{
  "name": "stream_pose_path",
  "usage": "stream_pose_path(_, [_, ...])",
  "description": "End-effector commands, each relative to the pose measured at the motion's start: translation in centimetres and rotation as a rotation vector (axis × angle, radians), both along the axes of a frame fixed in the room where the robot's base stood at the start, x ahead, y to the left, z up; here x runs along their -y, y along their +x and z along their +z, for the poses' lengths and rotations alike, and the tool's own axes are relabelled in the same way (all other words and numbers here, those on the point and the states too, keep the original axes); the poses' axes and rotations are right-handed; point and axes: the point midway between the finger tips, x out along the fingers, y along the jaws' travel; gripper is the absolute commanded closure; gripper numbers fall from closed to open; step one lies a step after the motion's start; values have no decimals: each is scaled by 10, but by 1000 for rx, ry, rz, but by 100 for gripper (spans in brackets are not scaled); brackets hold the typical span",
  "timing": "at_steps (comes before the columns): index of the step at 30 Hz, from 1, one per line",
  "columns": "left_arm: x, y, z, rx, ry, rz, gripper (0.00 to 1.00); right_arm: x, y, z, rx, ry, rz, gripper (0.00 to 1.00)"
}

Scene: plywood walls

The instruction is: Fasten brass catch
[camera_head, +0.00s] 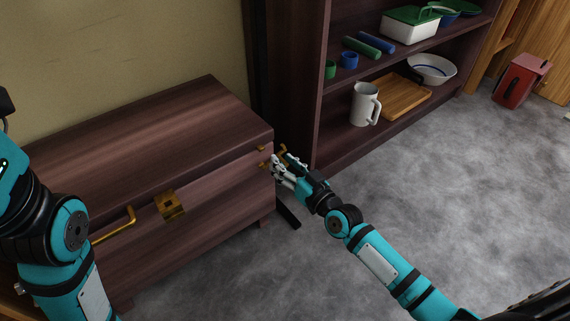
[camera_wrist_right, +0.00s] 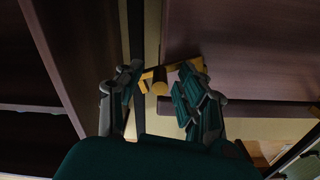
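The dark wooden chest (camera_head: 200,175) stands against the wall with its lid (camera_head: 140,135) down. Small brass catch parts (camera_head: 283,150) show at its right end, beside my right gripper (camera_head: 274,162). In the right wrist view the brass catch (camera_wrist_right: 159,75) lies between the two spread fingertips of the right gripper (camera_wrist_right: 158,84). The right finger is very close to the brass; I cannot tell if it touches. A square brass plate (camera_head: 170,206) is on the chest's front.
A brass bar handle (camera_head: 117,227) sticks out from the chest's front. A dark shelf unit (camera_head: 345,142) stands right of the chest, holding a white mug (camera_head: 364,104), wooden tray (camera_head: 402,97) and bowl (camera_head: 432,69). A red box (camera_head: 520,82) stands on open grey floor.

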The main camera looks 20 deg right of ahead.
Motion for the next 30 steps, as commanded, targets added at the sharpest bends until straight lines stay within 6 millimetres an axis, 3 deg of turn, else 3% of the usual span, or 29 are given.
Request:
stream_pose_path(1, [0,0,0,0,0,0,100,0,0,0,0,0,0,70])
stream_pose_path(8, [0,0,0,0,0,0,100,0,0,0,0,0,0,100])
stream_pose_path(28, [-1,0,5,-1,-5,-3,100,0,-1,4,15,-50,2,100])
stream_pose_path(30, [-1,11,-2,-43,-3,-1,100,-1,-1,7,27,-81,3,100])
